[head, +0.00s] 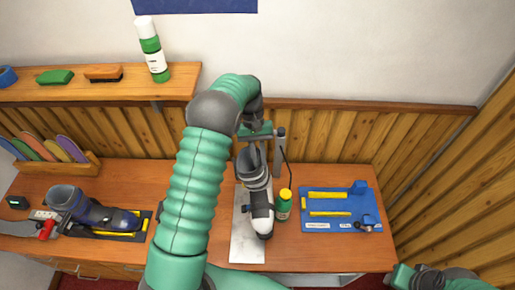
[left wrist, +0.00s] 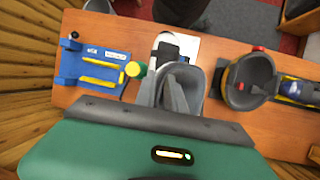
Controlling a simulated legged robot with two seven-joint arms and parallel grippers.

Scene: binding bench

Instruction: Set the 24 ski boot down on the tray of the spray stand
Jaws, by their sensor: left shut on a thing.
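A grey, black and white ski boot (head: 260,196) hangs upright under my left gripper (head: 255,146), its toe towards the front. My left gripper is shut on the top of its cuff; the boot (left wrist: 179,82) also shows at the jaws in the left wrist view. The number on the boot cannot be read. The pale metal tray (head: 243,246) of the spray stand (head: 280,150) is beneath the boot. I cannot tell whether the sole touches the tray. My right gripper (head: 405,275) is partly in view at the lower right, away from the boot; its jaws are unclear.
A green bottle with a yellow cap (head: 284,205) stands close right of the boot. A blue board with yellow bars (head: 312,222) lies further right. A dark blue boot (head: 103,216) rests in a fixture at left. Bare bench shows in front of the blue board.

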